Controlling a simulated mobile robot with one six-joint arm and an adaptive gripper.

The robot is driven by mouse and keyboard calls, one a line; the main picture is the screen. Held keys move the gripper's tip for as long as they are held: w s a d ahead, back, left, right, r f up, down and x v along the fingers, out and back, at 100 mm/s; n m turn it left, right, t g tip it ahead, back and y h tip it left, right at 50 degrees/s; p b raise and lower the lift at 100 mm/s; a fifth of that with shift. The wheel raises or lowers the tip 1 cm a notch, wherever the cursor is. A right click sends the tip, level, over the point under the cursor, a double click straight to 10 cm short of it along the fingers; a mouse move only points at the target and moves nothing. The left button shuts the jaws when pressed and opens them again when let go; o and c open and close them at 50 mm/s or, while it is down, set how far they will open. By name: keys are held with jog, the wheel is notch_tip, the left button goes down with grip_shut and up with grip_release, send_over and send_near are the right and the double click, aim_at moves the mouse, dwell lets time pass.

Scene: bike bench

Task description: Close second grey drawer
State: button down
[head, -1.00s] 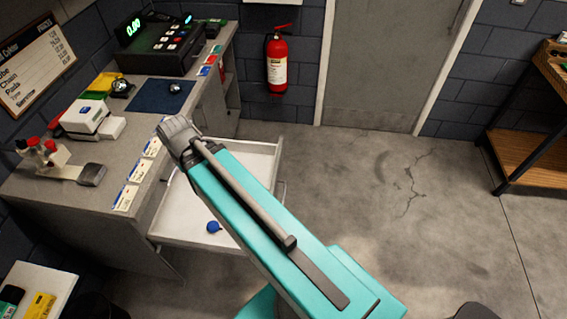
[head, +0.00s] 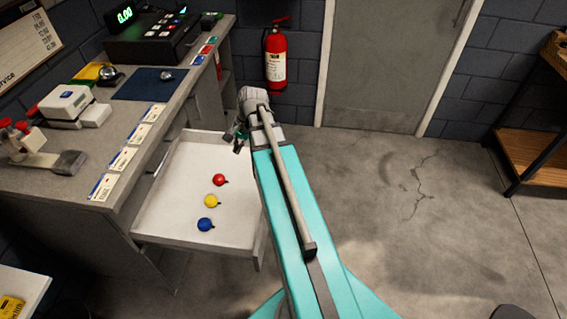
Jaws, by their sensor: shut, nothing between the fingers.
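A grey drawer (head: 168,195) with a pale inside stands pulled out from the counter on the left. A red ball-like item (head: 219,180), a yellow one (head: 211,201) and a blue one (head: 205,225) lie in it. My gripper (head: 237,136) is shut and empty, near the drawer's far right corner. My arm covers part of the drawer's right edge and front. I cannot tell whether my gripper touches the drawer.
The counter (head: 150,135) carries a cash register (head: 155,35), a blue mat and a white device (head: 72,103). A fire extinguisher (head: 275,60) hangs on the back wall beside a grey door (head: 385,65).

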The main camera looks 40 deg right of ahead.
jog(key=s+d+f+m+t+b, duration=0.1)
jog(key=d+f+m+b, duration=0.3)
jog(key=d, duration=0.5)
jog(key=s+d+f+m+t+y+b, duration=0.1)
jog(key=s+d+f+m+b, duration=0.3)
jog(key=d, duration=0.6)
jog(key=s+d+f+m+t+b, duration=0.2)
jog(key=d+m+b, duration=0.4)
jog(key=d, duration=0.3)
jog(key=shift+s+d+f+m+t+y+b, duration=0.15)
jog(key=shift+s+f+m+t+y+b, duration=0.25)
jog(key=shift+f+t+b, duration=0.45)
jog(key=shift+w+f, duration=0.15)
jog(key=shift+f, duration=0.15)
jog(key=w+a+r+b+x, duration=0.1)
jog(key=b+x, duration=0.5)
jog(key=x, duration=0.6)
jog(key=shift+w+a+r, duration=0.25)
jog(key=shift+w+a, duration=0.1)
jog(key=shift+a, duration=0.1)
